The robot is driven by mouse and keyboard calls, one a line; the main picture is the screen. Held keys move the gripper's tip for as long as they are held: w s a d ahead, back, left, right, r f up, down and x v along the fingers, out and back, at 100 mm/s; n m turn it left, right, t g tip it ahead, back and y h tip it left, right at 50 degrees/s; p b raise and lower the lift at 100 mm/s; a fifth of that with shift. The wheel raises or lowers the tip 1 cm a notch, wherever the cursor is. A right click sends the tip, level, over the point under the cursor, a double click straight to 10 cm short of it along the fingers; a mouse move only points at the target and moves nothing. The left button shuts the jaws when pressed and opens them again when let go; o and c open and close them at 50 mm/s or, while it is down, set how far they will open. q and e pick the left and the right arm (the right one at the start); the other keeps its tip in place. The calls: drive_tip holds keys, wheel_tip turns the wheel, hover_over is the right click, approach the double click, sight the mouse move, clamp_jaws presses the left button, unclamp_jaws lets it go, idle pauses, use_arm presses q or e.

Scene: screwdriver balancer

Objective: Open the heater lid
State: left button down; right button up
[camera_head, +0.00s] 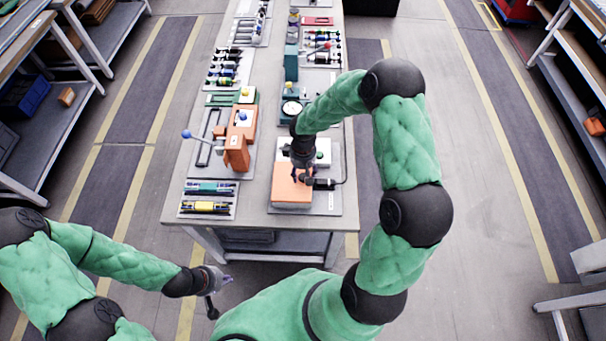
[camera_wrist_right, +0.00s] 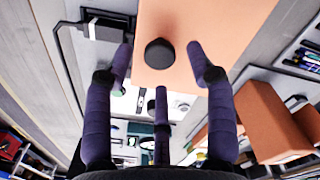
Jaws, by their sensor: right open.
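The heater has an orange lid (camera_head: 291,193) and sits at the near right corner of the workbench. In the right wrist view the flat orange lid (camera_wrist_right: 215,25) carries a round black knob (camera_wrist_right: 160,53). My right gripper (camera_head: 301,174) is over the lid, pointing down. In the wrist view its purple fingers are spread open on either side of the knob, with a third finger below it. I see no finger touching the knob. The lid lies flat and closed in the head view. My left gripper (camera_head: 220,281) hangs off the bench, too small to judge.
An orange press (camera_head: 238,145) with a blue-knobbed lever stands left of the heater. A tool tray (camera_head: 207,201) lies at the near left of the bench (camera_head: 258,205). A black box (camera_head: 320,184) with a cable sits right of the heater. Further trays line the bench.

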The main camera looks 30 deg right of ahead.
drive_tip(key=shift+f, duration=1)
clamp_jaws()
